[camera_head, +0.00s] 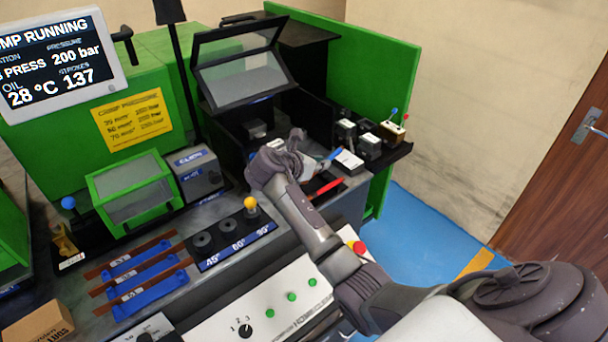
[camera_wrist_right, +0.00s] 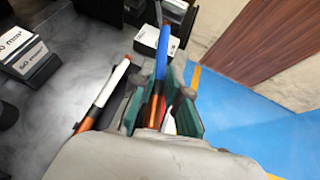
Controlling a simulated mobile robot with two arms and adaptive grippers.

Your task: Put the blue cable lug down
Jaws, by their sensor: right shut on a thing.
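My right gripper (camera_head: 312,160) is over the right end of the machine bench, seen mostly from behind. In the right wrist view my right gripper (camera_wrist_right: 163,100) has its green-padded fingers closed around the blue cable lug (camera_wrist_right: 162,52). The lug's blue sleeve points away from the palm and its copper end sits between the pads. The sleeve also shows as a blue strip beyond the gripper in the head view (camera_head: 334,155). Whether the lug touches a surface below cannot be told. My left gripper is out of view.
A white-sleeved lug (camera_wrist_right: 107,88) lies left of the fingers. A red strip (camera_head: 326,188) lies near the bench's front edge. Dark blocks (camera_head: 369,146) and a wooden block (camera_head: 391,133) stand to the right. An open guard (camera_head: 240,75) rises behind. Blue floor lies beyond the bench.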

